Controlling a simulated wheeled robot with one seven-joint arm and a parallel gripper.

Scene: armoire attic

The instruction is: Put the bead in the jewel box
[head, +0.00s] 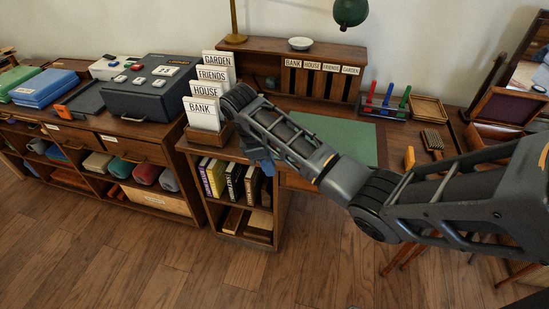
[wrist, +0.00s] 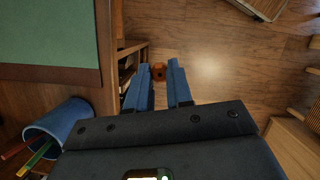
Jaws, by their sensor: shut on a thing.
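A small orange-brown bead (wrist: 158,72) shows between the blue fingertips of my gripper (wrist: 159,66) in the wrist view, with the wood floor behind it. My gripper is shut on it. In the head view my gripper (head: 265,168) hangs pointing down in front of the desk's left bookshelf; the bead cannot be made out there. What looks like the jewel box (head: 499,106) stands open at the far right of the desk, with a dark purple lining. My arm covers part of that area, and the box is far from my gripper.
The desk holds a green mat (head: 335,135), labelled cards (head: 203,113), colored pens (head: 387,98), a wooden tray (head: 428,109) and a brush (head: 432,140). A blue cup (wrist: 57,122) with pencils shows in the wrist view. The floor (head: 170,255) in front is clear.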

